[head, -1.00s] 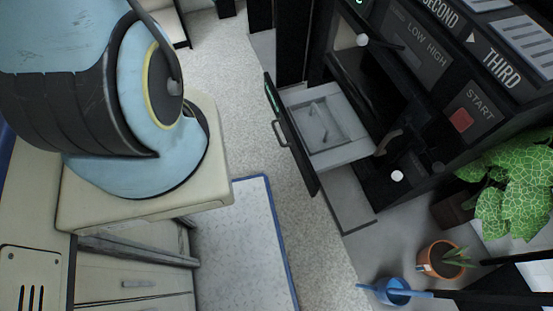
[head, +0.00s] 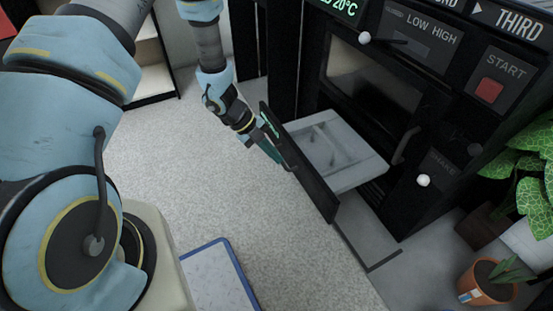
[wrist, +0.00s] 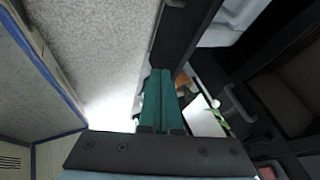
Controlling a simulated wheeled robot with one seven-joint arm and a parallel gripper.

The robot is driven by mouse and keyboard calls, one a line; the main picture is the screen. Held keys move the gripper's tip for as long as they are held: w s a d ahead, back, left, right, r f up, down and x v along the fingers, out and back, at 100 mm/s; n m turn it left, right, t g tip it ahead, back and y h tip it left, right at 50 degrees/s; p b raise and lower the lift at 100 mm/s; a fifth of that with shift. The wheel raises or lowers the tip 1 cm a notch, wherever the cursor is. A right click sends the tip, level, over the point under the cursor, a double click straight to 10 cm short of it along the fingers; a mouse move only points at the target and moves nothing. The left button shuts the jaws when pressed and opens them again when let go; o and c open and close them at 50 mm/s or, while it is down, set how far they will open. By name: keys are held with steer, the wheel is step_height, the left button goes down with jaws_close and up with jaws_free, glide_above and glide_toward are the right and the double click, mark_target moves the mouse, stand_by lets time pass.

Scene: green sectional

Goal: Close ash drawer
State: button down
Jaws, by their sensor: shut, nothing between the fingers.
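The ash drawer (head: 318,190) is pulled open from the lower part of the black stove. It has a black front panel with a bar handle and a pale grey tray (head: 350,172) behind it. My gripper (head: 270,151) is at the outer side of the front panel, near the handle. Its teal fingers are shut together and empty, and they also show in the wrist view (wrist: 160,92). The dark panel (wrist: 183,38) is just beyond the fingertips there. I cannot tell whether they touch it.
The stove (head: 400,110) has knobs and a red START button (head: 490,88). A potted plant (head: 487,283) and a leafy green plant (head: 535,180) stand at the right. A blue-edged mat (head: 215,278) lies on the floor. The pale floor before the drawer is clear.

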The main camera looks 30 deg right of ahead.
mark_target(310, 176)
steer(key=shift+s+d+f+b, duration=0.35)
steer(key=shift+s+d+f, duration=0.2)
steer(key=shift+d+f, duration=0.6)
steer(key=shift+s+d+f+b, duration=0.3)
steer(key=shift+s+d+f, duration=0.25)
steer(key=shift+d+f, duration=0.6)
steer(key=shift+s+d+f+b, duration=0.35)
steer(key=shift+s+d+f, duration=0.3)
steer(key=shift+d, duration=0.8)
steer(key=shift+w+f, duration=0.1)
